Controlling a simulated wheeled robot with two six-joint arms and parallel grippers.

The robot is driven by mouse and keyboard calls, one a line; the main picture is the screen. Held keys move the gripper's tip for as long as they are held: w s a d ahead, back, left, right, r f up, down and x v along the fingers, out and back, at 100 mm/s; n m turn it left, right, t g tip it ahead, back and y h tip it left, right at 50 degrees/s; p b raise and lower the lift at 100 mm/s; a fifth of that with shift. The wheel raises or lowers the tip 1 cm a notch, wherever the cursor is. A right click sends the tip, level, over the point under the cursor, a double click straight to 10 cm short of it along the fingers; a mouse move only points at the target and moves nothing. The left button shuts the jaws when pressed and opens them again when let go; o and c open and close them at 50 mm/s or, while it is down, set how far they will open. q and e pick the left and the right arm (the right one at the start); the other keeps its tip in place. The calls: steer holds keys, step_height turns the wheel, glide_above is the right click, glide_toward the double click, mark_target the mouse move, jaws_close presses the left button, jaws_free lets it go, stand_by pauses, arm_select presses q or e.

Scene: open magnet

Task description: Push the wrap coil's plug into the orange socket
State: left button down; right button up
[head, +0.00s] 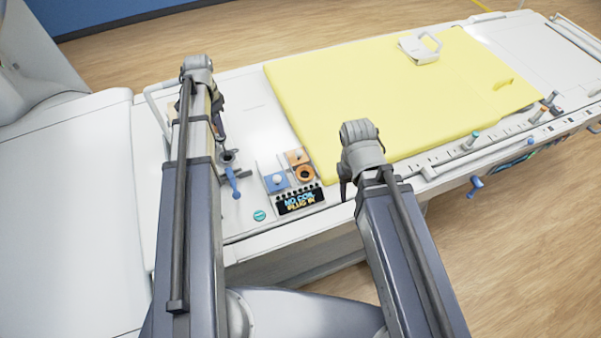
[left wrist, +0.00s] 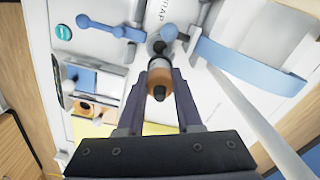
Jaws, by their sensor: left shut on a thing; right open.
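The orange socket (head: 297,157) is a square block with a dark round opening, beside the blue socket (head: 277,181) on the white table. It also shows in the left wrist view (left wrist: 83,106). My left gripper (head: 221,132) is to the left of the sockets. In the left wrist view its fingers are shut on the plug (left wrist: 158,77), which has an orange-brown band and a dark end. Whether the plug touches anything beyond the fingers is unclear. My right gripper (head: 345,185) is open and empty, right of the sockets, near the mattress corner.
A display (head: 300,200) reading "NO COIL PLUG IN" sits in front of the sockets. A blue-handled lever (head: 235,184) stands between my left gripper and them. A yellow mattress (head: 390,95) covers the table behind. A blue strap (left wrist: 250,70) lies near my left gripper.

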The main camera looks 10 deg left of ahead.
arm_select(q)
step_height(320, 180, up, 4)
steer(key=p, duration=0.3)
steer(key=shift+f, duration=0.35)
steer(key=s+d, duration=0.2)
steer(key=d, duration=2.5)
steer(key=shift+d, duration=0.4)
steer(key=shift+s, duration=0.1)
step_height(320, 180, down, 10)
steer(key=b, duration=0.9)
steer(key=shift+b, duration=0.3)
steer(key=shift+f+b, duration=1.75)
steer(key=shift+b, duration=0.05)
stand_by(0.5)
